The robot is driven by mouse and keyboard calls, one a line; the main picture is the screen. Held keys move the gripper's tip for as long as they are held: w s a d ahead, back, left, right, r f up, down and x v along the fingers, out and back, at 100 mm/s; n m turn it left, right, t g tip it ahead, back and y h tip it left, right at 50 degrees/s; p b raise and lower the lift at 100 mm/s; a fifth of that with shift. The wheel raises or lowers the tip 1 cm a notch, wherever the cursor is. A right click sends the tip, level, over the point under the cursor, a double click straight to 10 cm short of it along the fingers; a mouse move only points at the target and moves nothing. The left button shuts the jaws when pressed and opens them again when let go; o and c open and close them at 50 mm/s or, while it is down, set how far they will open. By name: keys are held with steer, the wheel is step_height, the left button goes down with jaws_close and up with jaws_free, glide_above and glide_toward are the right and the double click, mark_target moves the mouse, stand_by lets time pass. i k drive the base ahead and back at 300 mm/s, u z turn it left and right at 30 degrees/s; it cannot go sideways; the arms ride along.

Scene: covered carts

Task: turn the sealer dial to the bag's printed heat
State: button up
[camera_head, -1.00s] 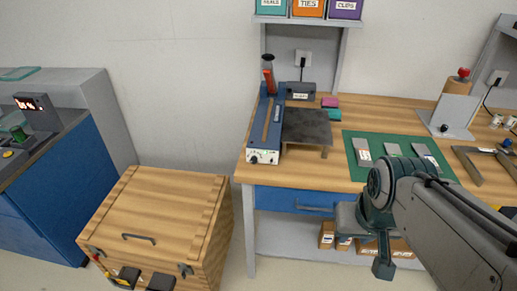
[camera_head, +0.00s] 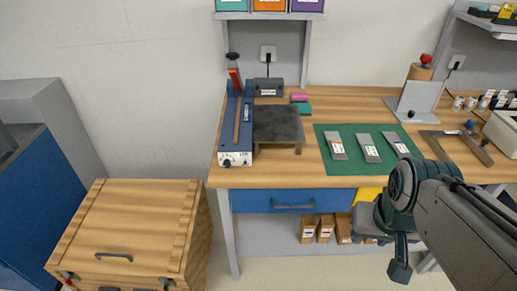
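The blue bag sealer (camera_head: 239,130) stands at the left end of the wooden bench, with its red-tipped lever raised. Its dial (camera_head: 227,162) is a small dark knob on the pale front face; its setting is too small to read. Several grey bags (camera_head: 369,148) with small printed labels lie on the green mat (camera_head: 326,171); the print cannot be read. My arm reaches in from the lower right. My gripper (camera_head: 399,270) hangs in front of the bench, away from sealer and bags; its fingers are not clear enough to tell open or shut.
A wooden crate (camera_head: 130,225) with a lid stands on the floor left of the bench. A dark plate (camera_head: 278,124) adjoins the sealer. A metal square frame (camera_head: 458,150) and a stand with a red knob (camera_head: 416,95) are at right. Bare bench top (camera_head: 270,178) lies before the sealer.

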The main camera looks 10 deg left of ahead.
mark_target(227, 163)
steer(key=z, duration=0.1)
steer(key=k, duration=0.35)
steer(key=u, duration=1.05)
